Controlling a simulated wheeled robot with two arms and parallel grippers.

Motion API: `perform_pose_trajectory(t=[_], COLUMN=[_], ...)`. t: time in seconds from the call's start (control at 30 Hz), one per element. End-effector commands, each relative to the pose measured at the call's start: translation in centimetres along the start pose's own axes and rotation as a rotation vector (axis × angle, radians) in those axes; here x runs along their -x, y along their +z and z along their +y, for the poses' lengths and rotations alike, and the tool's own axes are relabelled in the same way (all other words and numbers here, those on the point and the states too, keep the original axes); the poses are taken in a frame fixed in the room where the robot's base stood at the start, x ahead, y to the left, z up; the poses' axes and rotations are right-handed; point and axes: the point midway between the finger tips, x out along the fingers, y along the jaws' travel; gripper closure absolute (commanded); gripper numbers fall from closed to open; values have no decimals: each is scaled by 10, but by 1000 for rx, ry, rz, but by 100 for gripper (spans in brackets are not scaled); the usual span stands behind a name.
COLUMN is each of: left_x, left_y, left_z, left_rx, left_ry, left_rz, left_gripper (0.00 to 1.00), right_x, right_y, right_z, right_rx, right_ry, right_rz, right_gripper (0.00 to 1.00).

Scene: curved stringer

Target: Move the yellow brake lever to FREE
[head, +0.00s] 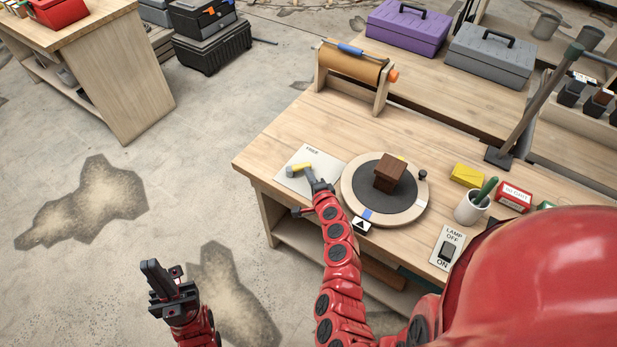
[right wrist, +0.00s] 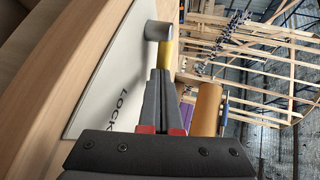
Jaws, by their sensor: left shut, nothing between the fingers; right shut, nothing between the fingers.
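The yellow brake lever (head: 301,167) lies over a pale plate (head: 298,182) near the table's front left corner. FREE is printed at the plate's far edge. The lever also shows in the right wrist view (right wrist: 165,53), with a grey round end (right wrist: 158,30) and the word LOCK on the plate. My right gripper (head: 311,177) is shut and empty at the lever's near right end; its fingertips (right wrist: 160,73) overlap the lever in view, and I cannot tell whether they touch. My left gripper (head: 160,283) is shut and empty, off the table over the floor.
A wooden turntable (head: 348,193) with a dark brown block (head: 390,179) stands right of the plate. A roller stand (head: 352,69) is behind. Several items, including a cup (head: 470,208) and a lamp switch (head: 447,247), stand at the right. The table is clear left of the plate.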

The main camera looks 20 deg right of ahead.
Motion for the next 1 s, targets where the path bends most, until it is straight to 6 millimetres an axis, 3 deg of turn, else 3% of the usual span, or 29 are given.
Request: perform_pose_trajectory(t=[0.4,1.0], left_x=[44,62], left_y=[7,10], left_z=[2,3], left_rx=[0,0], left_ry=[0,0], left_rz=[0,0], left_gripper=[100,100], right_x=[-15,-37], right_y=[-11,-18], right_z=[0,-10], right_rx=[49,48], right_ry=[-3,0], right_rz=[-155,-156], right_gripper=[100,100])
